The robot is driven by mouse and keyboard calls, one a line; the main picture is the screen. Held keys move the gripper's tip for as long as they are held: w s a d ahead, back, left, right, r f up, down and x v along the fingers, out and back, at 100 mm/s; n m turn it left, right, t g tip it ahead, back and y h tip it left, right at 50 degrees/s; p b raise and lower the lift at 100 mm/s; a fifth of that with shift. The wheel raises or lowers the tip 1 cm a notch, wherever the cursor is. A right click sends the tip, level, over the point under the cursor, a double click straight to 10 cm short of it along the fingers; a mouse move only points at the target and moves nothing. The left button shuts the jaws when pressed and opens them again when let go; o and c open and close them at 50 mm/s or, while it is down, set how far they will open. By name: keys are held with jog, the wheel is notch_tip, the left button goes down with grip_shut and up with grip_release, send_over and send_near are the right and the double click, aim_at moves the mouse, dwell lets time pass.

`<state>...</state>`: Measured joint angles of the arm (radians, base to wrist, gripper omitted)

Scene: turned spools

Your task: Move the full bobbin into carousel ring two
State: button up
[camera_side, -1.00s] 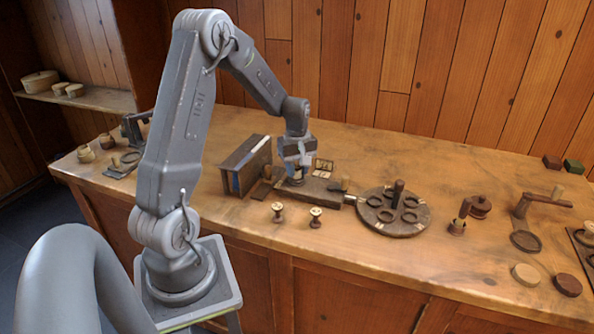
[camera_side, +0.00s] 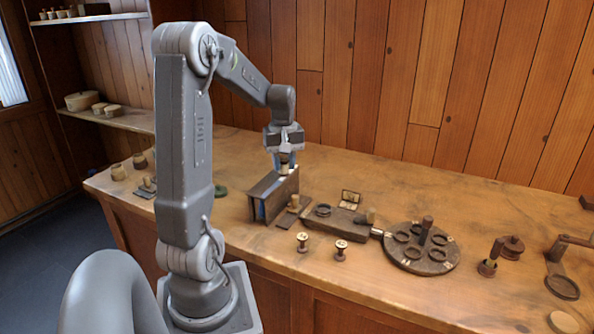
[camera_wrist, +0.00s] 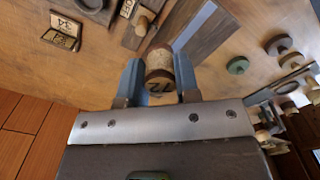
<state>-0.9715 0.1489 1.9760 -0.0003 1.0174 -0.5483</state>
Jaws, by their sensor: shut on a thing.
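My gripper (camera_side: 284,157) is shut on a bobbin (camera_side: 284,168), held raised above the upright wooden box. In the wrist view the bobbin (camera_wrist: 159,58) sits between the blue fingers of the gripper (camera_wrist: 159,80), wound with pale thread and with a dark-marked end towards me. The carousel (camera_side: 432,268), a round dark disc with a centre post, lies to the right of my gripper. It carries several rings (camera_side: 402,237) and pale marks on its edge. Its rings look empty; the marks are too small to read, so I cannot tell which is ring two.
Below my gripper stands the wooden box (camera_side: 267,195). Right of it is a low block with an empty ring (camera_side: 323,210) and a propped card (camera_side: 350,199). A post stand (camera_side: 488,267) is right of the carousel.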

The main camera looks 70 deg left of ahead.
jog(key=w+d+f+m, duration=0.2)
jog(key=w+d+m, duration=0.8)
jog(key=w+m, duration=0.25)
jog(key=w+d+f+m, duration=0.3)
jog(key=w+d+m, duration=0.8)
jog(key=w, duration=0.2)
jog(key=shift+a+f, duration=0.2)
jog(key=shift+f, duration=2.8)
jog(key=shift+f, duration=0.75)
jog(key=o, duration=1)
jog(key=shift+r, duration=0.15)
jog(key=shift+r, duration=4.15)
